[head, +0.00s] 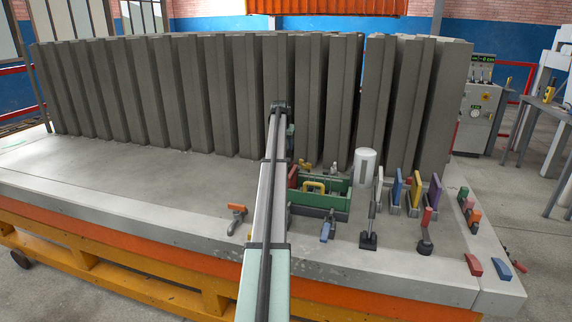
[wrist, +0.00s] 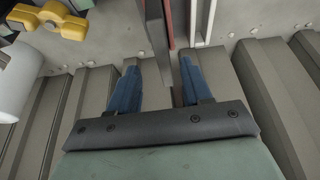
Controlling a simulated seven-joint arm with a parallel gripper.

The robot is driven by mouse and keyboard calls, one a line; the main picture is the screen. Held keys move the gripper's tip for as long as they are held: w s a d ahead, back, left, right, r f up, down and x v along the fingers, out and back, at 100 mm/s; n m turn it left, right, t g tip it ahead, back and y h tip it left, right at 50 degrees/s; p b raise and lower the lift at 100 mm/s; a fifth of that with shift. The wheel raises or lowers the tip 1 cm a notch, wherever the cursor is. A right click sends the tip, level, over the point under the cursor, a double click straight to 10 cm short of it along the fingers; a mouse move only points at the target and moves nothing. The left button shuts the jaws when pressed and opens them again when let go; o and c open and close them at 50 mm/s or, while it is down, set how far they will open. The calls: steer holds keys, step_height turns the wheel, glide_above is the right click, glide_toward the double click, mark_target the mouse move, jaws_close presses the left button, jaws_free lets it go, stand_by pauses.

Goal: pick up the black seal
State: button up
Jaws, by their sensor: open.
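My gripper (wrist: 160,88) is open in the wrist view, with its two blue fingertips apart and nothing held between them. A thin dark strip (wrist: 156,40), standing on edge beside a red strip (wrist: 168,18), shows just beyond and between the fingertips. It may be the black seal, but I cannot tell for sure. In the head view my arm runs up the middle of the picture and the fingertips cannot be made out. No clearly black seal stands out in the head view.
Tall grey columns (head: 200,95) line the back of the grey bed (head: 130,185). A white cylinder (head: 365,167), green tray (head: 335,201), upright blue panel (head: 397,188), yellow panel (head: 415,190) and purple panel (head: 434,194) stand to the right. The bed's left is clear.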

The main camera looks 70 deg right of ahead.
steer(key=x, duration=0.7)
steer(key=shift+w+f, duration=0.15)
steer(key=shift+f, duration=0.25)
steer(key=shift+f, duration=0.2)
stand_by(0.4)
steer(key=shift+c, duration=0.2)
jaws_close()
steer(key=shift+d, duration=0.1)
